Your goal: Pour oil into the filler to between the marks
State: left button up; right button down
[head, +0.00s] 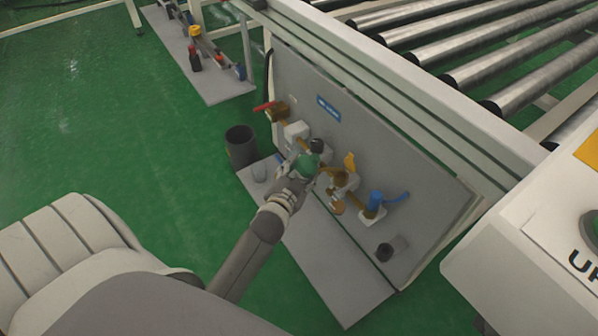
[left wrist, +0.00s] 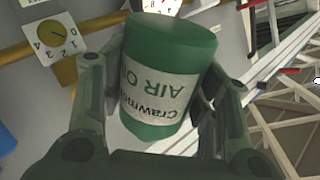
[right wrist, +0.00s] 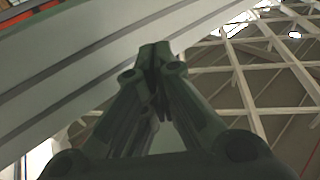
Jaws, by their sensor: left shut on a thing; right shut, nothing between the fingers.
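A green oil bottle (left wrist: 165,75) with a white label is held between the fingers of my left gripper (left wrist: 155,95); its lettering is upside down in the left wrist view. In the head view the green bottle (head: 305,164) is in my left gripper (head: 295,178), close in front of the grey panel's fittings. The filler and its marks cannot be made out for certain; the bottle and hand cover part of the fittings. My right gripper (right wrist: 157,55) is shut and empty in the right wrist view, away from the panel.
The grey panel (head: 440,200) carries brass pipe, a red-handled valve (head: 265,106), a blue fitting (head: 376,198) and a dial (left wrist: 55,38). A roller conveyor (head: 480,60) is behind.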

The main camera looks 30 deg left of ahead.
pick_arm(q)
jog(key=shift+r+p, duration=0.2)
jog(key=shift+p, duration=0.1)
pick_arm(e)
jog(key=f+g, duration=0.2)
jog(key=f, duration=0.1)
jog(key=d+f+h, duration=0.1)
jog(key=f, duration=0.1)
jog(key=shift+s+g, duration=0.15)
jog(key=shift+g, duration=0.25)
jog(key=shift+a+r, duration=0.1)
jog(key=shift+r, duration=0.15)
dwell(1.0)
pick_arm(q)
jog(key=shift+r, duration=0.1)
pick_arm(e)
jog(key=shift+f, duration=0.1)
